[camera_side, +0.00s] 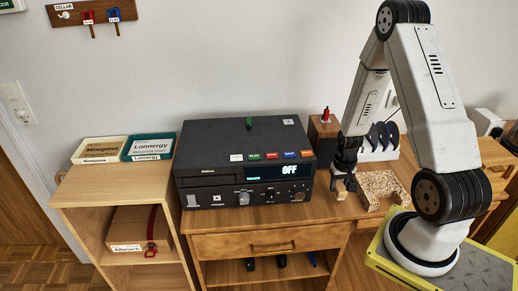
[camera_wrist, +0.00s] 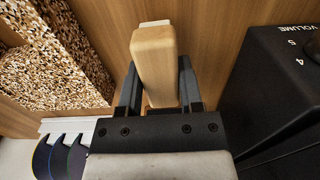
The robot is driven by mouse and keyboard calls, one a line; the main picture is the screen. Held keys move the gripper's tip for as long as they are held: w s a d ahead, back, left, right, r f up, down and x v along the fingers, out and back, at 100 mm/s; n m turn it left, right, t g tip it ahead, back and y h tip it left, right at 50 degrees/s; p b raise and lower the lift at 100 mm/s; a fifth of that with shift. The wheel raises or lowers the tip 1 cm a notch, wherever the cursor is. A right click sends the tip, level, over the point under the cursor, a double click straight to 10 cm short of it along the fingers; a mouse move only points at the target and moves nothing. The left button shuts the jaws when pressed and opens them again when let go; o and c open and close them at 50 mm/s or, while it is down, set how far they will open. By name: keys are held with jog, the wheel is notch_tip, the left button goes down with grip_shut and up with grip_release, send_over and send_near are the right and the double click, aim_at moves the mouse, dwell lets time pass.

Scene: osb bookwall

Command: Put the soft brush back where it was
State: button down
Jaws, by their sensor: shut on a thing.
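The soft brush shows in the wrist view as a pale wooden block (camera_wrist: 154,50) with a small whitish end at the top. My gripper (camera_wrist: 158,82) is shut on it, one dark finger on each side. In the side view my gripper (camera_side: 344,178) points down just right of the black player, with the brush (camera_side: 341,192) low between its fingers, close to the desk top. I cannot tell whether the brush touches the desk. Its bristles are mostly hidden.
A black player (camera_side: 222,146) reading OFF stands close left of my gripper. A speckled block with a recess (camera_side: 378,180) lies close right. Behind are a dark brown box (camera_side: 322,135) with a red top piece and a white rack (camera_side: 368,155) of dark discs. Bare desk shows in front.

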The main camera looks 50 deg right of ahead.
aim_at(339, 184)
jog(key=shift+f, duration=1.05)
jog(key=shift+c, duration=1.3)
grip_release()
jog(key=shift+f, duration=0.1)
jog(key=shift+r, duration=6.15)
jog(key=shift+a, duration=0.1)
